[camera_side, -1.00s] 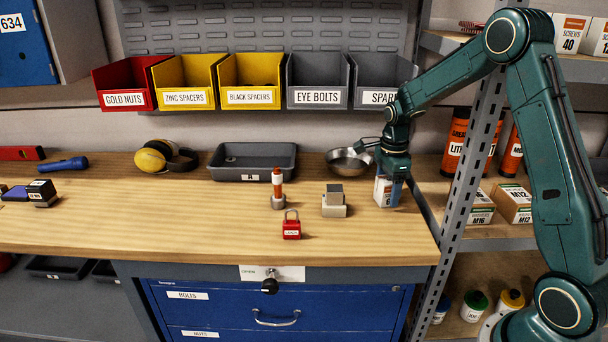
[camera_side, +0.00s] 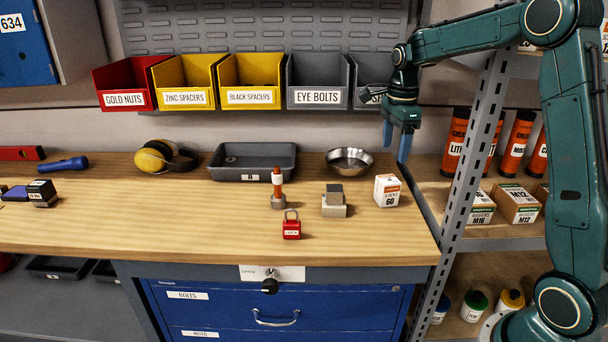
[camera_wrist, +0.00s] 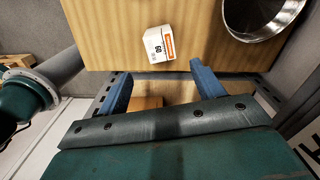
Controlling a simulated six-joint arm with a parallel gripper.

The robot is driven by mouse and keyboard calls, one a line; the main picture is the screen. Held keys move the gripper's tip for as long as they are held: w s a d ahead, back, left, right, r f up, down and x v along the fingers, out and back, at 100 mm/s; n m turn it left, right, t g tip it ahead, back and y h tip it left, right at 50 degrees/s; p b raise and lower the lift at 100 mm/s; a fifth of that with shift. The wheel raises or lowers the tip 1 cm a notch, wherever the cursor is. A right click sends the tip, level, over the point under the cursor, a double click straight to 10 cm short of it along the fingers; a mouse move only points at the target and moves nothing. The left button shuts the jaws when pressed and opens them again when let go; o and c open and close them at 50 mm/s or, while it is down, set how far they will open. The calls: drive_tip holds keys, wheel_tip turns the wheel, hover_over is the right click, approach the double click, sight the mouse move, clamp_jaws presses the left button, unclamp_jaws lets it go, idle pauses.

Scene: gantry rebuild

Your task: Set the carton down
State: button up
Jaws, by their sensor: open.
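The carton (camera_side: 387,190) is a small white box with an orange edge and the number 60. It stands upright on the wooden bench near its right end. In the wrist view the carton (camera_wrist: 159,43) lies beyond the gap between my two blue fingers (camera_wrist: 160,85), with nothing between the fingertips.
A metal bowl (camera_side: 349,160) stands behind the carton to its left. A shelf upright (camera_side: 470,170) is at the right. The front right bench is clear.

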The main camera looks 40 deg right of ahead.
drive_tip(key=shift+r, duration=0.6)
drive_tip(key=shift+a, duration=0.1)
drive_tip(key=s+a+r+n+t, duration=0.3)
drive_tip(key=s+a+r+n, duration=0.4)
drive_tip(key=s+a+n, duration=0.45)
drive_tip(key=s+a+f+n+t, duration=0.2)
drive_tip(key=s+a+n, duration=0.4)
drive_tip(key=s+n, duration=0.5)
drive_tip(key=shift+s+a+n, duration=0.2)
drive_tip(key=shift+a+n, duration=0.15)
drive_tip(key=shift+a, duration=0.05)
drive_tip(key=shift+o, duration=0.4)
drive_tip(key=shift+s+a+f+n+t, duration=0.15)
drive_tip(key=shift+s+f+n+t, duration=0.2)
drive_tip(key=shift+s+n, duration=0.2)
drive_tip(key=shift+w, duration=0.1)
